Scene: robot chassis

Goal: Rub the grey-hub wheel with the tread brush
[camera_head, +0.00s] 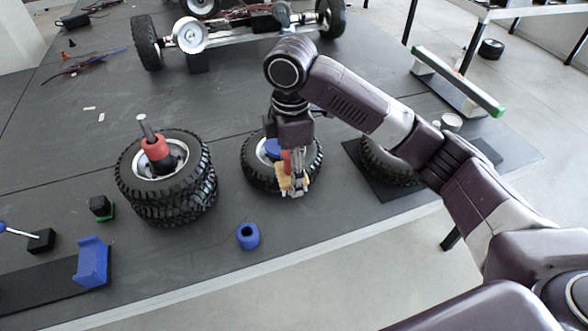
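My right gripper (298,180) points down over the front part of the middle wheel (252,175). It appears shut on the tread brush (286,187), which has a tan head and a red part above it. The brush is at the front edge of this wheel's tyre; whether it touches is hard to tell. The middle wheel lies flat, with a pale rim and a blue centre partly hidden by my gripper. Another wheel (375,165) lies at the right, its hub hidden by my arm. Stacked wheels (165,195) with a light grey hub stand at the left. My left gripper is out of view.
A red collar (155,148) and grey post rise from the stack. A blue ring-like piece (248,236) and a blue bracket (92,262) lie near the table's front edge. A vehicle chassis (245,38) stands at the back. A green-edged bar (458,80) is at the right.

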